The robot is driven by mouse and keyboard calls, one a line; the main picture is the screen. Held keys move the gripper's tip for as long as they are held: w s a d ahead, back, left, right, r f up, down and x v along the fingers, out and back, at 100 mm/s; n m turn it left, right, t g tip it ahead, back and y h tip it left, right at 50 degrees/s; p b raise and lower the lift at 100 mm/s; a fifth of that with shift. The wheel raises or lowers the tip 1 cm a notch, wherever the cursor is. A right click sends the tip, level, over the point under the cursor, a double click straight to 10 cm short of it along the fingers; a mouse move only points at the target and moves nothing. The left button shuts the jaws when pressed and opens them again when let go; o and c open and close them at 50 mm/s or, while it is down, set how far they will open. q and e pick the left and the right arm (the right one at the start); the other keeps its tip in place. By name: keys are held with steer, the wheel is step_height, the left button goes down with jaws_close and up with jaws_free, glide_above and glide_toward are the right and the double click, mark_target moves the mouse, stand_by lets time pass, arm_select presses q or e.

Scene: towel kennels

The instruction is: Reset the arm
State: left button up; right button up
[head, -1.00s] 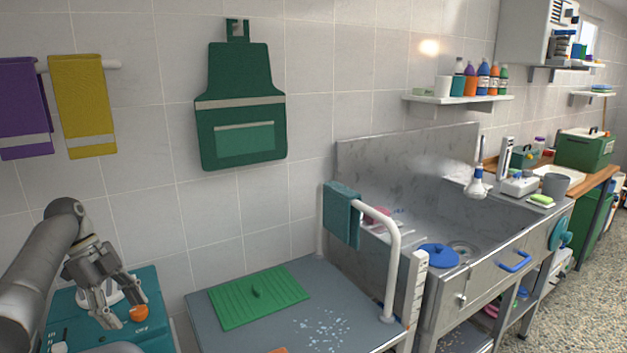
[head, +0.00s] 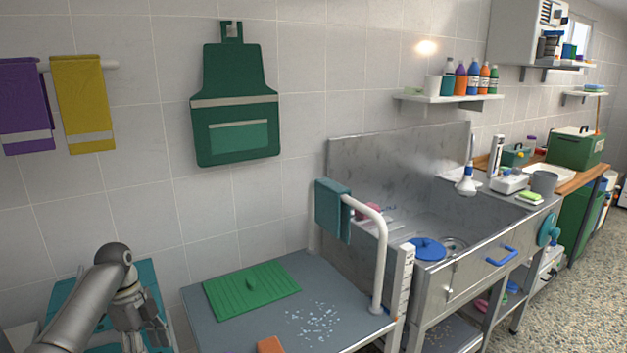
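My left gripper (head: 153,343) is low at the left of the head view, over the teal-topped surface (head: 148,275). It points downward and its fingertips are near the bottom edge of the picture. My arm hides part of it, so I cannot tell whether it is open or shut, or whether it holds anything. My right gripper is not in view.
A grey table (head: 235,328) with a green ribbed mat (head: 252,291) stands right of my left arm. A white rail (head: 381,265) with a teal towel (head: 333,211) rises at its right end, beside the steel sink (head: 400,165). Purple (head: 24,105) and yellow (head: 84,103) towels hang above.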

arm_select(q)
steer(key=s+d+f+n+t+y, duration=0.15)
steer(key=s+d+f+n, duration=0.45)
steer(key=s+d+f, duration=0.85)
steer(key=s+d+r+n+t, duration=0.1)
steer(key=s+r+n+t, duration=0.1)
steer(key=s+n, duration=0.6)
steer(key=s+r+n+t, duration=0.2)
steer(key=s+r+n, duration=0.1)
steer(key=s, duration=0.8)
step_height(320, 180, down, 26)
steer(key=s+g, duration=0.1)
steer(key=g, duration=0.1)
steer(key=s+a+f, duration=0.3)
steer(key=s+f, duration=1.3)
steer(key=s, duration=0.1)
steer(key=shift+s+f+g+y, duration=0.25)
steer(key=shift+f+g+y, duration=0.1)
steer(key=shift+g, duration=0.1)
